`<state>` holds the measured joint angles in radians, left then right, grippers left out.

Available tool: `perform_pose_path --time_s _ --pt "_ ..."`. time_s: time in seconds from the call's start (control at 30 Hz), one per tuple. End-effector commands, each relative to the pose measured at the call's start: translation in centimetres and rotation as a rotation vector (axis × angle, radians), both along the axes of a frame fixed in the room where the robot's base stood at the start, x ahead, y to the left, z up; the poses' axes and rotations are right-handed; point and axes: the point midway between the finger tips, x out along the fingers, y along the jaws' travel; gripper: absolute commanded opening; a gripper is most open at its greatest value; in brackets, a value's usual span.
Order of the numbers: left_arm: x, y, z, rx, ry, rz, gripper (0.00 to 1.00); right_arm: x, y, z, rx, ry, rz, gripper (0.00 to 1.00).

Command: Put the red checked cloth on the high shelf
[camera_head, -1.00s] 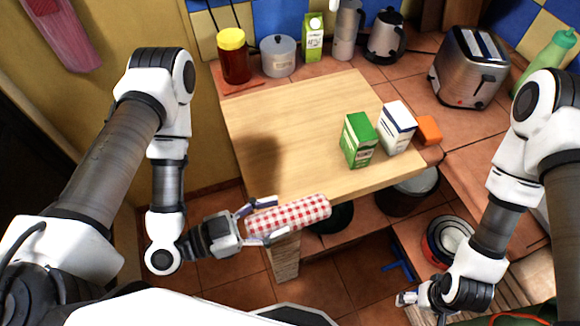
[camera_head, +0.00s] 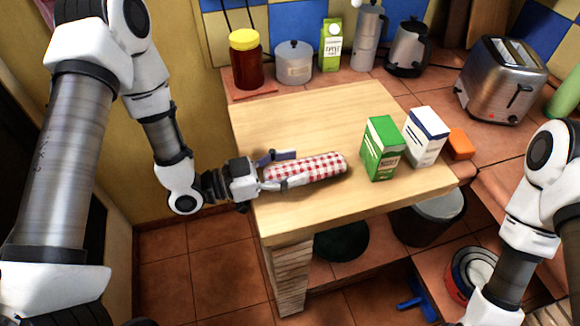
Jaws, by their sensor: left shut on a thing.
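The red checked cloth (camera_head: 322,167) is a rolled red-and-white bundle. My left gripper (camera_head: 284,170) is shut on its left end, with one finger along each side. The cloth points to the right over the left front part of the wooden board (camera_head: 275,122); I cannot tell whether it touches the board. My right arm is at the right edge of the view, and its gripper is out of view. I cannot make out which surface is the high shelf.
A green carton (camera_head: 381,148) and a white carton (camera_head: 424,136) stand right of the cloth, beside an orange block (camera_head: 460,144). A jar (camera_head: 246,62), a canister (camera_head: 294,64), a kettle (camera_head: 409,48) and a toaster (camera_head: 503,80) stand behind. A pot (camera_head: 428,218) sits below the board.

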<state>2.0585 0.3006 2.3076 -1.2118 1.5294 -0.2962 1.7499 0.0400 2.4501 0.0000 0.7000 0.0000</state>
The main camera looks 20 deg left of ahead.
Motion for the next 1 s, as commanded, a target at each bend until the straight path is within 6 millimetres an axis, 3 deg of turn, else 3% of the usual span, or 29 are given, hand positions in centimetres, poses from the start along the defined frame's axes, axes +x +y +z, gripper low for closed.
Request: perform_pose_path --time_s 0.27,0.3,0.37,0.77,1.0 --pt "0.0 0.0 -0.5 0.0 -0.002 0.0 0.25 0.0 0.0 0.1 0.0 0.0 0.0 0.84" --pt "0.0 0.0 -0.5 0.0 -0.002 0.0 0.67 0.0 0.0 0.1 0.0 0.0 0.0 0.84" --pt "0.0 0.0 -0.5 0.0 -0.002 0.0 0.88 0.0 0.0 0.1 0.0 0.0 0.0 0.84" --pt "0.0 0.0 -1.1 0.0 -0.002 0.0 0.89 0.0 0.0 -0.3 0.0 0.0 0.0 0.84" --pt "-1.9 2.7 -0.7 -0.005 -0.003 0.008 0.89 0.0 0.0 -0.5 0.0 0.0 0.0 0.84"
